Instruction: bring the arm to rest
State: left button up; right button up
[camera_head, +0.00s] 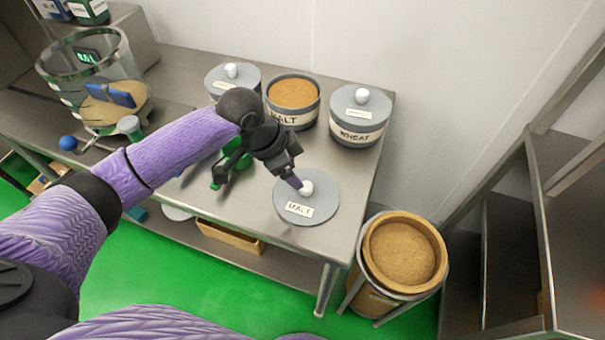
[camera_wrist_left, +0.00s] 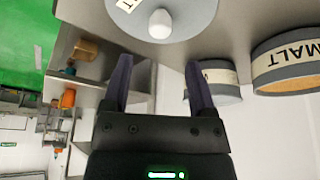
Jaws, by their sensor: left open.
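My left arm reaches in from the left over the steel table (camera_head: 190,72). My left gripper (camera_head: 293,181) is open and empty, close to the white knob of the grey malt lid (camera_head: 322,208). The lid lies flat near the table's front right corner. In the left wrist view the two fingers of my left gripper (camera_wrist_left: 158,75) are spread apart, and the lid's white knob (camera_wrist_left: 160,23) shows beyond their tips, with nothing between them. The malt tub (camera_head: 293,97) stands uncovered behind, full of brown grain. My right gripper is not in view.
A lidded wheat tub (camera_head: 357,125) and another lidded tub (camera_head: 222,77) flank the malt tub. A glass vessel (camera_head: 85,70) stands at the left. A grain-filled bin (camera_head: 405,250) stands on the floor right of the table. A metal rack (camera_head: 575,170) is at the right.

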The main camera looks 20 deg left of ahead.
pick_arm(q)
jog(key=v, duration=0.4)
jog(key=shift+r+p, duration=0.1)
jog(key=shift+p, duration=0.3)
